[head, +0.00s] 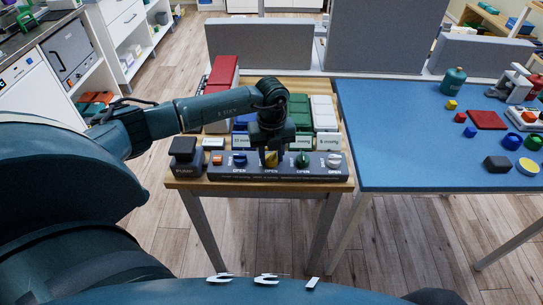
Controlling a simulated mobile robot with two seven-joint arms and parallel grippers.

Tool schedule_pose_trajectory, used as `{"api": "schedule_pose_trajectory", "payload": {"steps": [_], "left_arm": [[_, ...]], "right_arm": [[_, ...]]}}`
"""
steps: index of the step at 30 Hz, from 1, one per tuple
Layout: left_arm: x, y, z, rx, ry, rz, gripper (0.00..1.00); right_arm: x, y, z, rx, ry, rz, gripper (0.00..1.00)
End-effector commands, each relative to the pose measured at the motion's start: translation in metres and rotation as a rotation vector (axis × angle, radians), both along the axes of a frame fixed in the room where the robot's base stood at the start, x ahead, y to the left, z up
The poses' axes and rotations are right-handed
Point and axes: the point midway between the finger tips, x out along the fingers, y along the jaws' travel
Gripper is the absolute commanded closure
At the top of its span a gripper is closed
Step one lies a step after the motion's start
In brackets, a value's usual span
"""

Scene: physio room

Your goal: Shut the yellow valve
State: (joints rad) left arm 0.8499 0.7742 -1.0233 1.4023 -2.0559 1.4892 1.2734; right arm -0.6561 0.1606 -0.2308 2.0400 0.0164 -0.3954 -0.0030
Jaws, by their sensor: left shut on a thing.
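The yellow valve (271,158) is on a dark grey panel (320,174) at the front of the wooden table, above an "OPEN" label. My left gripper (270,162) points down over it and is shut on it; the fingers hide part of the valve, and its exact angle is hard to tell. A blue valve (239,159) sits to its left, and a green valve (302,159) and a white valve (334,160) to its right. My right gripper is out of view.
A dark pump box (183,150) stands left of the panel. Green boxes (299,108), white boxes (323,112) and a red box (222,78) stand behind it. A blue-topped table (400,135) to the right carries a teal bottle (453,80) and several small objects.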

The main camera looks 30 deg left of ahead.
Motion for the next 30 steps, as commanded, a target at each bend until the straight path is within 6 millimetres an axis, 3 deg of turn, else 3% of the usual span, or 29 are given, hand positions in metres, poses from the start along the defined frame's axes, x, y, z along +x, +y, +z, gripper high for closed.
{"api": "schedule_pose_trajectory", "payload": {"steps": [30], "left_arm": [[0.001, 0.000, 0.000, 0.000, -0.003, -0.885, 0.89]], "right_arm": [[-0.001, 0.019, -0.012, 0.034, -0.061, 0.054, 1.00]]}}
